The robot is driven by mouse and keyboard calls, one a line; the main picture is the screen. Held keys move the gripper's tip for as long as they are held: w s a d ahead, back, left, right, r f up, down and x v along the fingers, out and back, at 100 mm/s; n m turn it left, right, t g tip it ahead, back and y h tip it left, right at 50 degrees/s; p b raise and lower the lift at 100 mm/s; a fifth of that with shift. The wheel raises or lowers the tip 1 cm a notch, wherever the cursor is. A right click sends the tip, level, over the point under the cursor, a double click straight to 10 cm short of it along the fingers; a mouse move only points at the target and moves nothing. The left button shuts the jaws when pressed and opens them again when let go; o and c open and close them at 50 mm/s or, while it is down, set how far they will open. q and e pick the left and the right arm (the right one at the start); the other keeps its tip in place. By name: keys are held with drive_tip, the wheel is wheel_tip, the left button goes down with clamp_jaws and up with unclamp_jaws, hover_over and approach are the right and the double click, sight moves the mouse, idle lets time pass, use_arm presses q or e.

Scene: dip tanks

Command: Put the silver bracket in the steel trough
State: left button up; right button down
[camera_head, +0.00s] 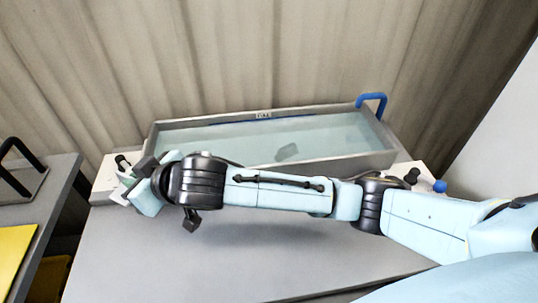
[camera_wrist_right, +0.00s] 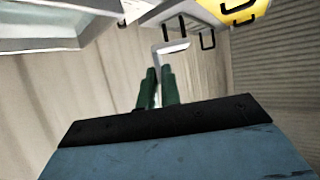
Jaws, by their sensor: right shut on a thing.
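The steel trough (camera_head: 200,168) stands at the back of the grey table and holds a clear, pale liquid. My right gripper (camera_head: 138,182) is beyond the trough's left front corner, outside its rim, and my right arm crosses in front of the trough. In the right wrist view the dark green fingers (camera_wrist_right: 160,72) are close together. A pale, bent piece that looks like the silver bracket (camera_wrist_right: 173,47) shows at their tips. In the head view the bracket cannot be made out clearly at the gripper. My left gripper is not in view.
White units with knobs flank the trough. A side table (camera_head: 62,172) with a yellow sheet (camera_head: 14,250) stands left across a gap. The table front (camera_head: 200,265) is clear.

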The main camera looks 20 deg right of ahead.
drive_tip(key=shift+w+a+f+n+g+y+p, duration=0.2)
drive_tip(key=shift+a+n+g+y, duration=0.1)
drive_tip(key=shift+a+n, duration=0.25)
drive_tip(key=shift+w+a+f+n+g+y+p, duration=0.15)
drive_tip(key=shift+a+n+g+y, duration=0.2)
drive_tip(key=shift+a, duration=0.25)
drive_tip(key=shift+w+f+n+g+y+p, duration=0.35)
drive_tip(key=shift+f+n, duration=0.15)
drive_tip(key=shift+f, duration=0.3)
drive_tip(key=w+d+f, duration=0.2)
drive_tip(key=w+d, duration=0.1)
drive_tip(key=b, duration=0.6)
hover_over(233, 160)
drive_tip(key=shift+m, duration=0.4)
wheel_tip(233, 160, down, 8)
drive_tip(key=shift+f, duration=1.1)
wheel_tip(233, 160, down, 3)
drive_tip(key=shift+f+b, duration=0.15)
drive_tip(key=shift+b, duration=0.8)
drive_tip(key=shift+f, duration=0.2)
drive_tip(key=c, duration=1.6)
unclamp_jaws()
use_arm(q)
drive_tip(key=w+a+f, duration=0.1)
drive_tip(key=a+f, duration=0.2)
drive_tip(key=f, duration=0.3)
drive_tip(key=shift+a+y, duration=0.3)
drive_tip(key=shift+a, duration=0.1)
